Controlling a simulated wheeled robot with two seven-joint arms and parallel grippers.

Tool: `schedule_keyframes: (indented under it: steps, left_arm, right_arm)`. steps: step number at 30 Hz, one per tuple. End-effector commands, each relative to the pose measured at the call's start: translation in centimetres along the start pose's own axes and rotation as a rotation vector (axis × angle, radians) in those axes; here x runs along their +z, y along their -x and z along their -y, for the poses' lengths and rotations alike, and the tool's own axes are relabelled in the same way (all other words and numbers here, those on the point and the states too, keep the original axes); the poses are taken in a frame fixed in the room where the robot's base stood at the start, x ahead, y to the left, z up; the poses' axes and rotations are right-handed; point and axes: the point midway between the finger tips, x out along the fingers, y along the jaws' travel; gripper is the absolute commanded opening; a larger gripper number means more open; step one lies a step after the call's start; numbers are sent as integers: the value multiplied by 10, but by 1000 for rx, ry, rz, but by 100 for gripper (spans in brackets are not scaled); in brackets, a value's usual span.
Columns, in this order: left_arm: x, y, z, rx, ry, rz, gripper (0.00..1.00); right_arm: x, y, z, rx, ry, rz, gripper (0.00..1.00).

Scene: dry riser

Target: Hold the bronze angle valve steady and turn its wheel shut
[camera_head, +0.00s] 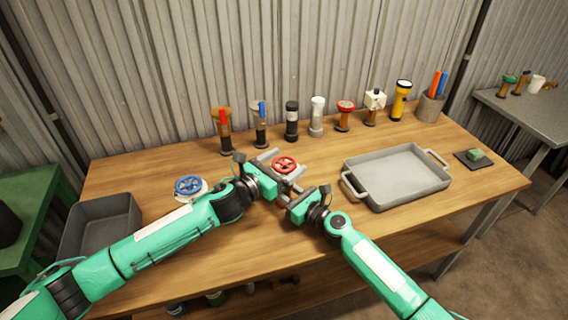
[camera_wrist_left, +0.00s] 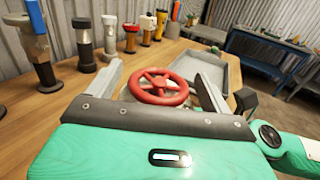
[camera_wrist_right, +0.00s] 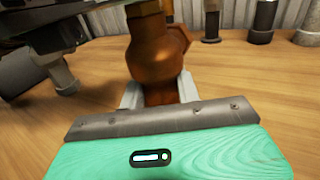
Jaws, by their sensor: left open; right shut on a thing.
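The bronze angle valve has a red wheel (camera_head: 285,164) and stands near the middle of the wooden table. In the left wrist view the red wheel (camera_wrist_left: 158,87) lies between the two spread fingers of my left gripper (camera_wrist_left: 160,80), with gaps at its sides. My left gripper (camera_head: 279,174) is open around the wheel. In the right wrist view the bronze body (camera_wrist_right: 157,60) stands upright between the fingers of my right gripper (camera_wrist_right: 158,90), which is shut on it. In the head view my right gripper (camera_head: 291,191) reaches in from the front right. The wheel is out of the right wrist view.
A blue-wheeled valve (camera_head: 189,186) stands left, close to my left arm. A grey tray (camera_head: 355,190) lies to the right. Several upright fittings and torches line the back, including a yellow torch (camera_head: 400,100). A grey bin (camera_head: 128,212) is at the left edge.

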Motion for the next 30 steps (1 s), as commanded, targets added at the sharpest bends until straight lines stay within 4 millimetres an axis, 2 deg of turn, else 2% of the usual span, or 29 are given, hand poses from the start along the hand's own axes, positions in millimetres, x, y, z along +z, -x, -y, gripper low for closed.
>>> schedule_keyframes:
  steps: [5, 18, 24, 30]
  left_arm:
    - [-1, 17, -1, 1, -2, -2, 83]
    - [-1, 100, 0, 0, 0, -2, 83]
    - [0, 117, 0, 0, 1, 0, 83]
    - [0, 119, 0, -1, 1, 0, 83]
  right_arm:
    - [-1, 0, 0, 1, -1, -1, 0]
    - [-1, 0, 0, 1, -1, -1, 0]
    - [-1, 0, 0, 1, -1, -1, 0]
    - [-1, 0, 0, 0, -1, -1, 0]
